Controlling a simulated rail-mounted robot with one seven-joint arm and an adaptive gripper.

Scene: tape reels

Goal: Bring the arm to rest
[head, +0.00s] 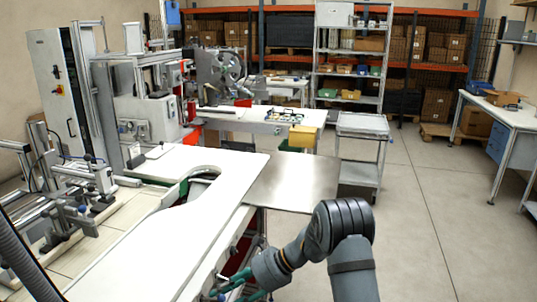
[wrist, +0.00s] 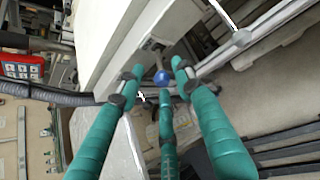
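My gripper (head: 235,284) hangs low at the bottom of the head view, beside the front edge of the white worktable (head: 150,225) and below its top. My grey arm reaches down to it from the right. In the wrist view, my gripper (wrist: 158,78) shows three teal fingers spread apart, with nothing held between them. A blue round knob (wrist: 161,77) shows beyond the fingertips; I cannot tell how far off it is. No reel is in the gripper.
A bare metal plate (head: 295,182) adjoins the white table. A grey cart (head: 362,150) stands behind it. The floor (head: 425,225) to the right is clear. In the wrist view, a hose (wrist: 50,94) and a red box (wrist: 22,66) show at left.

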